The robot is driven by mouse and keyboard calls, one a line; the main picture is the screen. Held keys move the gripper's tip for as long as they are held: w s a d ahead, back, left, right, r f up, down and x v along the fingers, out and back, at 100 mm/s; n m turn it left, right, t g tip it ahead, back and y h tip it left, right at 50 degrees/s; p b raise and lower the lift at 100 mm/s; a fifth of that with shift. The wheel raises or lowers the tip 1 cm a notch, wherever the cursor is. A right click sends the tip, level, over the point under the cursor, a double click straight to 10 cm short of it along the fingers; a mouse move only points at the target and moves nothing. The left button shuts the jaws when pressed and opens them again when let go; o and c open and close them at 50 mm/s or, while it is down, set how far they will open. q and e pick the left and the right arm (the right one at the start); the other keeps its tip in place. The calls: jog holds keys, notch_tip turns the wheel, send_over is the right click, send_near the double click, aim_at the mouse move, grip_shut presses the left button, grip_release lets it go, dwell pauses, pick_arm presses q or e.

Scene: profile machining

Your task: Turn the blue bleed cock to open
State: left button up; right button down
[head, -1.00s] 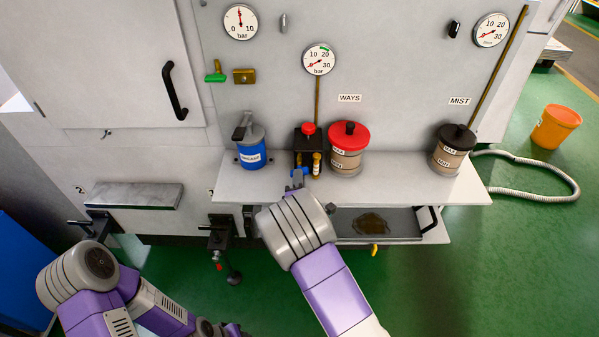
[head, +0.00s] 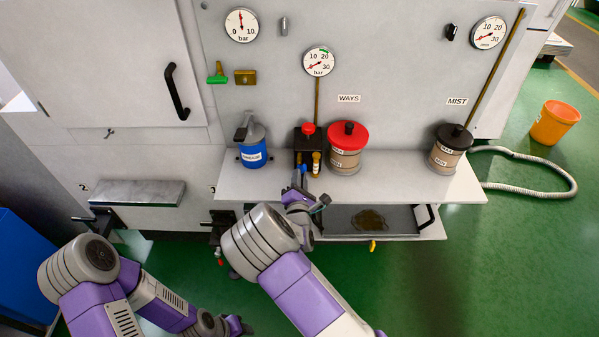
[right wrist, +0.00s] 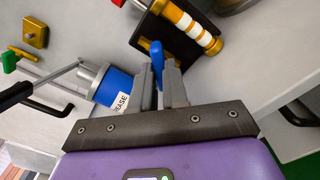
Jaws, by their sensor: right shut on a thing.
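The blue bleed cock (head: 303,169) is a small blue lever at the foot of the black pump block (head: 304,148), above the front of the shelf. In the right wrist view the cock (right wrist: 157,55) stands between the two grey fingers. My right gripper (head: 300,186) is shut on it; in the right wrist view the gripper (right wrist: 166,85) hides its lower part. My left gripper (head: 240,327) is low in the head view, far from the cock, and too small to tell its jaw state.
A blue grease can (head: 252,153) stands left of the block and a red-capped reservoir (head: 346,150) right of it. A black-capped MIST reservoir (head: 447,150) is farther right. A tray (head: 415,222) sits below the shelf (head: 395,185).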

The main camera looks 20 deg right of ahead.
dwell(0.3)
jog(key=n+p, duration=0.1)
jog(key=n, duration=0.1)
jog(key=shift+a+n, duration=0.1)
jog(key=shift+n, duration=1.3)
jog(key=shift+n, duration=2.2)
jog(key=c, duration=1)
grip_release()
